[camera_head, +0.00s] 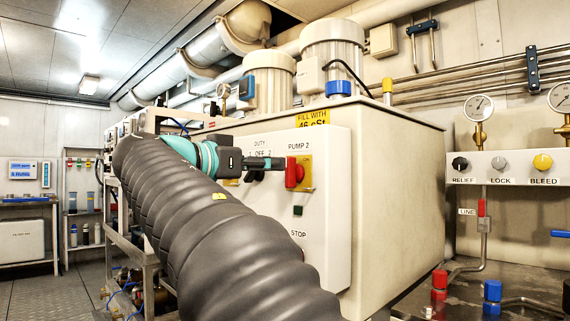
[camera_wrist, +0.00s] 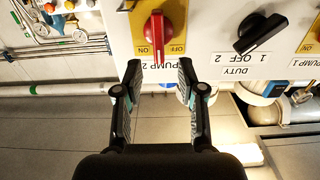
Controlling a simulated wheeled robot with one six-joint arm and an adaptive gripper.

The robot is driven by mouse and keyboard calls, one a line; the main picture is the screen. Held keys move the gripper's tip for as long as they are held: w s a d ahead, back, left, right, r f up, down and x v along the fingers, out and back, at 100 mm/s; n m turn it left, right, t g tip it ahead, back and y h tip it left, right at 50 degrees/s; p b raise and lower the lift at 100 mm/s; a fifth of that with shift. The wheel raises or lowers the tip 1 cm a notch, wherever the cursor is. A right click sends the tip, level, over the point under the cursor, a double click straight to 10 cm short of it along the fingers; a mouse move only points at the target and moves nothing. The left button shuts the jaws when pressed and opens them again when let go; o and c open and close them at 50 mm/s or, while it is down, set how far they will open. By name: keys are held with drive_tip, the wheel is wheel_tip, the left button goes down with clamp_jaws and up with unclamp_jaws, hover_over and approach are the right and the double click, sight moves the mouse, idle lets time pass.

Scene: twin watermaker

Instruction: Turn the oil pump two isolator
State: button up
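The pump two isolator is a red handle (camera_head: 294,173) on a yellow plate on the white panel, under the PUMP 2 label. In the wrist view, which is upside down, the red handle (camera_wrist: 157,38) stands upright in the picture, with ON and OFF on the plate to either side. My gripper (camera_head: 280,164) is just left of the handle in the head view. In the wrist view my gripper (camera_wrist: 159,72) is open, its two fingers apart and empty, facing the handle. The handle's tip is close to the fingertips; I cannot tell whether they touch.
A black DUTY selector (camera_wrist: 259,34) is beside the isolator. A green button (camera_head: 298,210) and a STOP label (camera_head: 297,233) are below it. Relief, lock and bleed knobs (camera_head: 500,163) are at the right. Red and blue valve caps (camera_head: 492,290) stand at the lower right.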

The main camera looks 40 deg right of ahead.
sight(286, 164)
drive_tip(key=shift+w+d, duration=0.15)
drive_tip(key=shift+d, duration=2.55)
